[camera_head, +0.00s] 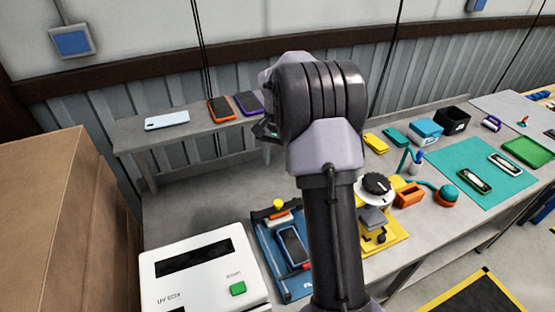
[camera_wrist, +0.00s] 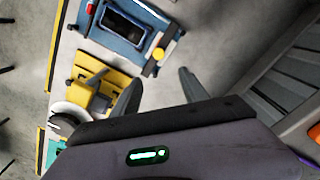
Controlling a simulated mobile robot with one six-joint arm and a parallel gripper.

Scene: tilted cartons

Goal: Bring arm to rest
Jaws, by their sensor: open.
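My arm rises through the middle of the head view and bends over at the top, hiding part of the bench behind it. In the head view only a small part of my gripper shows, at the left of the wrist. In the wrist view my gripper (camera_wrist: 162,88) is open, its two dark fingers apart with nothing between them. Beyond the fingers lies the grey bench top. A blue fixture (camera_wrist: 118,32) with a dark phone in it and a yellow fixture (camera_wrist: 92,82) lie past the left finger.
A large cardboard carton (camera_head: 45,220) stands at the left. A white machine (camera_head: 200,268) with a green button sits at the front. Three phones, including a light blue one (camera_head: 167,120), lie on the back shelf. A teal mat (camera_head: 470,160) and a black bin (camera_head: 453,119) are at the right.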

